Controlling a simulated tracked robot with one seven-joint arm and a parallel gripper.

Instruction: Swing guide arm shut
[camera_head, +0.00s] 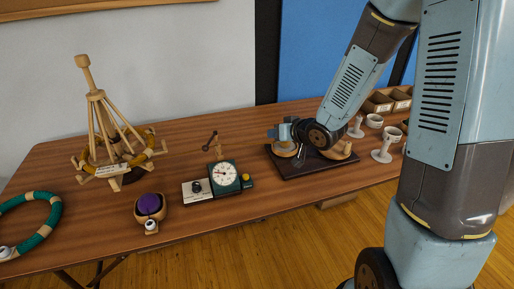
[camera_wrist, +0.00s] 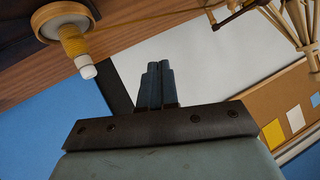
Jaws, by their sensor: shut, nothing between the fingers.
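A dark board (camera_head: 312,169) lies on the table right of centre and carries wooden parts. A round wooden piece (camera_head: 285,150) sits at its left, and a curved wooden piece (camera_head: 341,151) at its right. My gripper (camera_head: 271,133) is over the left part of the board, just above the round piece; my wrist hides much of the middle. In the wrist view my gripper (camera_wrist: 158,68) is shut and empty. A wooden ring with a ribbed, white-tipped peg (camera_wrist: 76,46) shows at upper left, apart from the fingers. I cannot tell which part is the guide arm.
A dial gauge box (camera_head: 225,177) stands left of the board. Further left are a purple pincushion bowl (camera_head: 150,206), a wooden stand (camera_head: 105,125) and a green ring (camera_head: 50,232). White cups (camera_head: 385,145) and wooden bins (camera_head: 378,104) stand at right.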

